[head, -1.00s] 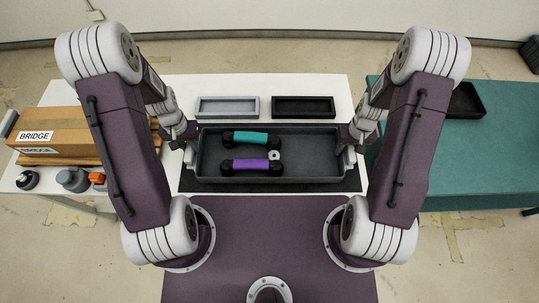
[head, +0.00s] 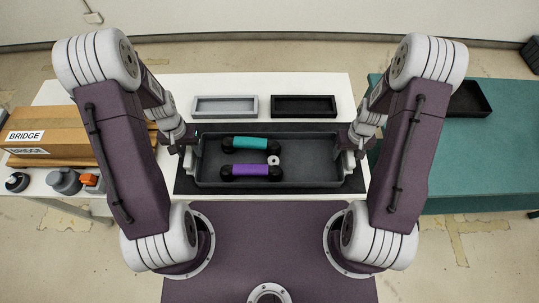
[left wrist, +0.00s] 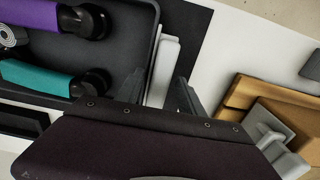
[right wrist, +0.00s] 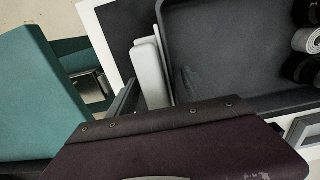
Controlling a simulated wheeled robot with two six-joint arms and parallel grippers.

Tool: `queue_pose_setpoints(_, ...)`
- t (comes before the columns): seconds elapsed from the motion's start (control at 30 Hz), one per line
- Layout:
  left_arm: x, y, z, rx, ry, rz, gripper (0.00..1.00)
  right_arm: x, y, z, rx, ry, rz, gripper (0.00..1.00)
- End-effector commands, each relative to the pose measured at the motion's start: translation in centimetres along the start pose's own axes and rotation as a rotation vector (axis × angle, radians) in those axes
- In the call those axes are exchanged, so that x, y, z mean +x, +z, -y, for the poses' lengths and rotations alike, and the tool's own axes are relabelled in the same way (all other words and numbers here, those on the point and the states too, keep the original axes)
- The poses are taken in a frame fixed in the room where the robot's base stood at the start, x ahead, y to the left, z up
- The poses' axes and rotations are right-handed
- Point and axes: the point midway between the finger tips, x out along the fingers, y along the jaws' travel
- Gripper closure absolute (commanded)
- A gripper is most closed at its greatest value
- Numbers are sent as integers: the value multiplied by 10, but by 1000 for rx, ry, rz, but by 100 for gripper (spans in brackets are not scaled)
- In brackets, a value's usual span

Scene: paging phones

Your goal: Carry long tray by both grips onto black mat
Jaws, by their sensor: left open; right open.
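The long dark grey tray (head: 310,178) lies level over the black mat (head: 270,191) on the white table, with mat showing around it; it looks set down on the mat. It carries a teal handset (head: 250,143), a purple handset (head: 250,170) and a small pale ring-shaped piece (head: 273,160). My left gripper (left wrist: 160,92) is open, its fingers on either side of the tray's white left grip (left wrist: 165,65). My right gripper (right wrist: 155,92) is open, its fingers on either side of the white right grip (right wrist: 149,75). Finger contact cannot be told.
Behind the mat lie an empty light grey tray (head: 225,97) and an empty black tray (head: 303,97). A teal table (head: 450,165) with a dark tray (head: 468,99) is right.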

Motion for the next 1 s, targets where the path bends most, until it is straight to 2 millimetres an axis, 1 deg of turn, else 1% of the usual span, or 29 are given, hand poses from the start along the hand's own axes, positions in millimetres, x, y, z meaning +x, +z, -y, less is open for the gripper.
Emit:
queue_pose_setpoints(0.3,-78,-2,0,0,-2,-9,55,0,0,0,0,0,0,40)
queue_pose_setpoints(0.43,-101,-1,0,0,-2,-6,55,0,0,0,0,0,0,40)
queue_pose_setpoints(0.5,-109,0,0,0,-1,-4,55,0,0,0,0,0,0,40)
queue_pose_setpoints(0.6,-114,0,0,0,-1,-3,55,0,0,0,0,0,0,40)
queue_pose_setpoints(0.7,-114,0,0,0,-1,-2,55,-1,0,0,0,0,0,40)
queue_pose_setpoints(0.77,-114,0,0,0,-1,-2,55,-5,-1,0,0,1,-2,40)
queue_pose_setpoints(0.87,-114,0,0,0,-1,-2,55,-23,-2,0,0,1,-6,40)
queue_pose_setpoints(1.0,-114,0,0,0,-1,-2,55,-60,-2,0,0,2,-7,40)
